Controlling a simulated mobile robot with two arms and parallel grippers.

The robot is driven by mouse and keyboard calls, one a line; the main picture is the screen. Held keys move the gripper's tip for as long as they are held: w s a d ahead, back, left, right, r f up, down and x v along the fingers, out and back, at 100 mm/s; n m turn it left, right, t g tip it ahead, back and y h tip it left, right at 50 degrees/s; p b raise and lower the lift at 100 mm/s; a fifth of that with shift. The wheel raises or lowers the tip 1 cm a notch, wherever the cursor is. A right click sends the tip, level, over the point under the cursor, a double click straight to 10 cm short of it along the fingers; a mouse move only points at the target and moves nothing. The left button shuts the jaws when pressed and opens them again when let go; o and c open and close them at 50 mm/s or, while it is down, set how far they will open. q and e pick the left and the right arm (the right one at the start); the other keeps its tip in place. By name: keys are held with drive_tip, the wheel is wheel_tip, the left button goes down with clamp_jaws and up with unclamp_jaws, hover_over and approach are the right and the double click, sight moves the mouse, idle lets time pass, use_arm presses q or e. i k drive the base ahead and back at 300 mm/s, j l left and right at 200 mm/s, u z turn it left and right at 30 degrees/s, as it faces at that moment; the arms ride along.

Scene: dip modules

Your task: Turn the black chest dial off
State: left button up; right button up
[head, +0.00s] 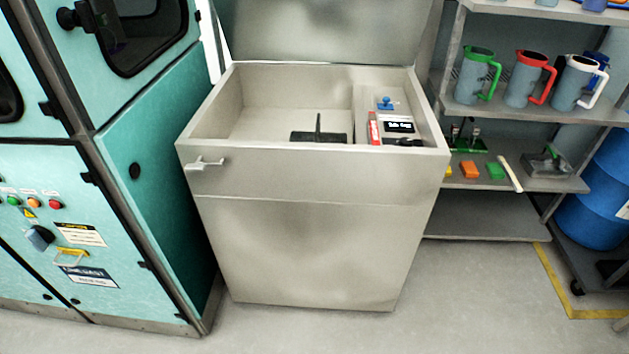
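An open metal chest (310,215) stands in the middle of the view with its lid (325,30) raised. A narrow right-hand section inside holds a small panel with a lit display (399,127) and a blue knob (385,104) behind it. A black part (403,142) shows just below the display, mostly hidden by the chest's front wall; I cannot tell whether it is the black dial or how it is turned. A dark flat piece with an upright stem (318,136) is in the larger compartment. Neither of my grippers is in view.
A teal cabinet (160,190) with buttons and a dark knob (40,238) stands close on the left. Shelves with several pitchers (478,78) and a blue barrel (598,195) are on the right. The floor (440,310) before the chest is clear.

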sight(406, 142)
drive_tip(key=i+l+u, duration=0.15)
drive_tip(key=i+l, duration=0.2)
drive_tip(key=i+l+u, duration=0.2)
drive_tip(key=l, duration=0.35)
drive_tip(key=i, duration=0.1)
